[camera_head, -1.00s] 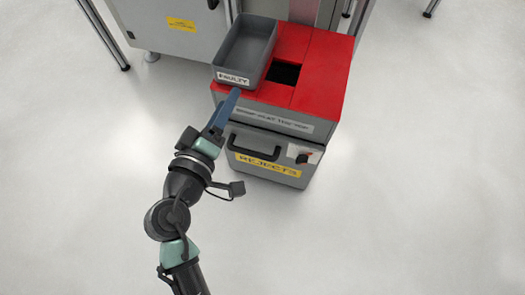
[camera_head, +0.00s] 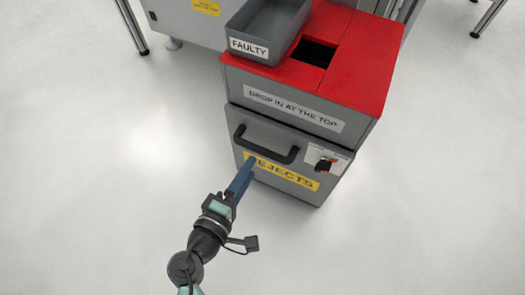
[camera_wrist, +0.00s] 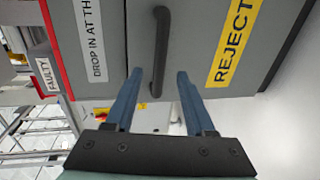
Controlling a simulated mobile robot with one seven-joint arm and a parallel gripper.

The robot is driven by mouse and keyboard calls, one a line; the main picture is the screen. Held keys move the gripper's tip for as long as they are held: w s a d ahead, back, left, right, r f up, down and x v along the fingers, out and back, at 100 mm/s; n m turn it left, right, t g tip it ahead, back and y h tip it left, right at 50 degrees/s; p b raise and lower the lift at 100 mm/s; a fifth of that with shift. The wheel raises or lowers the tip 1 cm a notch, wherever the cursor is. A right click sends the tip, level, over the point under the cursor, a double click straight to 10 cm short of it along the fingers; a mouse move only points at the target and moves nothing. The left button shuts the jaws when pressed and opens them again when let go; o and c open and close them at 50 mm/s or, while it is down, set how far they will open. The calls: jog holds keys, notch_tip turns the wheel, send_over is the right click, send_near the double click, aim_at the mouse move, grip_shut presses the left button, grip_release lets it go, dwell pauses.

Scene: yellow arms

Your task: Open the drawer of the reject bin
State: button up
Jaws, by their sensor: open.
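The reject bin (camera_head: 236,93) is a grey cabinet with a red top and a square opening. Its drawer front (camera_head: 243,118) carries a black bar handle (camera_head: 266,150), a yellow "REJECTS" label and a black knob (camera_head: 325,164) on a pale plate. The drawer looks closed. My gripper (camera_head: 246,170) has blue fingers and is in front of the drawer, just below the handle in the head view, covering the label's left end. In the wrist view the open, empty fingers (camera_wrist: 157,78) point at the drawer, with the handle (camera_wrist: 160,50) ahead between their tips, apparently not gripped.
A grey tray (camera_head: 247,27) labelled "FAULTY" sits on the bin's top left. A grey machine cabinet (camera_head: 188,28) with metal legs stands behind. The pale floor (camera_head: 100,180) in front and to both sides of the bin is clear.

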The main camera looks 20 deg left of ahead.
aim_at(262, 149)
jog(key=b+x, duration=0.2)
jog(key=x, duration=0.5)
jog(key=shift+w+f, duration=0.1)
jog(key=shift+w, duration=0.3)
grip_shut()
dwell(0.9)
